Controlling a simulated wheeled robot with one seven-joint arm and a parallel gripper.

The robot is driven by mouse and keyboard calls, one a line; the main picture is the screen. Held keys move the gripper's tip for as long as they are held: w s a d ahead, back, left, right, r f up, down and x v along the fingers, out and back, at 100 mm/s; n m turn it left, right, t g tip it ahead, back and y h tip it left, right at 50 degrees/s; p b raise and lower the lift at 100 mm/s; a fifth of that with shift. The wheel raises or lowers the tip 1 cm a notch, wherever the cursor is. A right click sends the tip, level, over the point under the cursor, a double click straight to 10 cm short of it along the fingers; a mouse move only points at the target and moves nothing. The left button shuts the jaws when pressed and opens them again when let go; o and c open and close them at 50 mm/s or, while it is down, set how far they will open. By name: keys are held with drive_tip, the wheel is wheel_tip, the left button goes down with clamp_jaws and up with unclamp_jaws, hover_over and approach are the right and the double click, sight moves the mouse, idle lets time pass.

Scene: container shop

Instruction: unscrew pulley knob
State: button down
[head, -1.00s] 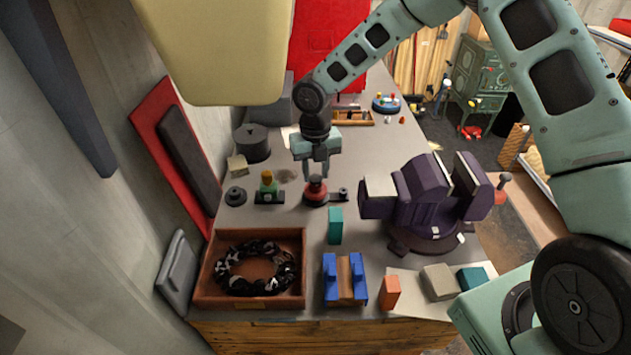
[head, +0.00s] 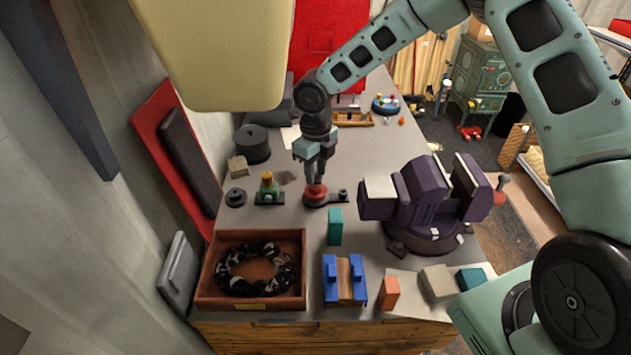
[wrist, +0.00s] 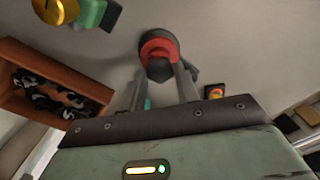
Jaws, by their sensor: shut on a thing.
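The red pulley (head: 316,197) sits on a dark base plate on the grey bench, left of the purple vise. Its dark knob (wrist: 159,69) shows in the wrist view, in the middle of the red pulley ring (wrist: 158,47). My gripper (head: 315,182) points straight down over the pulley. In the wrist view my gripper's two fingers (wrist: 160,76) reach to either side of the knob and are shut on it. In the head view the fingers mostly hide the knob.
A green block with a yellow-topped knob (head: 268,187) stands just left. The purple vise (head: 425,195) is close on the right. A teal block (head: 335,227), a brown tray (head: 207,292) holding a dark chain and a blue fixture (head: 330,280) stand in front.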

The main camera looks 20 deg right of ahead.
sight(316, 177)
drive_tip(key=shift+r+p, duration=2.3)
drive_tip(key=shift+r, duration=0.3)
